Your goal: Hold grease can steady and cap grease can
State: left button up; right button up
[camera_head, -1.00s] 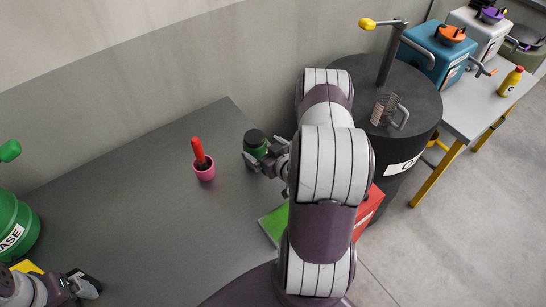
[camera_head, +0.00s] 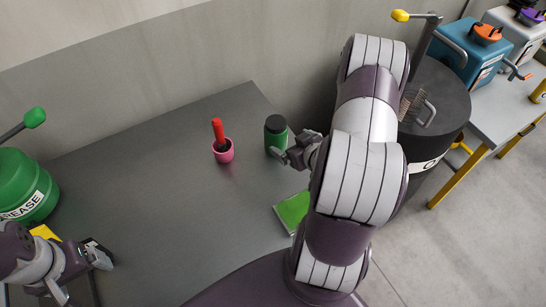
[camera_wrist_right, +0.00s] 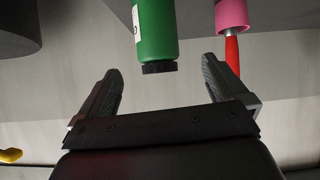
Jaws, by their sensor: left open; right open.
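A large green container with a white label, partly reading "GREASE" (camera_head: 22,180), stands at the left edge, cut off by the frame. A small green can with a dark lid (camera_head: 276,136) stands upright on the grey table. My right gripper (camera_head: 284,154) is open just to its lower right. In the right wrist view the small can (camera_wrist_right: 156,30) appears upside down, lid downward, between the open fingers (camera_wrist_right: 161,67), with clear gaps on both sides. Its label is mostly cut off. My left gripper (camera_head: 98,255) is open and empty over the table, right of the large container.
A pink cup (camera_head: 223,152) with a red-handled tool (camera_head: 218,130) stands left of the small can. A bright green flat item (camera_head: 292,209) lies near the table's right edge. A black drum (camera_head: 440,95) stands beyond. The table's middle is clear.

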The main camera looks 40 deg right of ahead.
jog(key=w+a+r+g, duration=0.1)
jog(key=a+r+g, duration=0.5)
jog(key=a, duration=0.3)
jog(key=s+a+r+g+y, duration=0.1)
jog(key=s+a+r+g, duration=0.3)
jog(key=s+a, duration=0.3)
jog(key=a, duration=0.2)
jog(key=shift+s+a+n, duration=0.3)
jog(key=shift+s+a, duration=0.05)
jog(key=shift+f+b, duration=0.65)
jog(key=shift+b, duration=0.1)
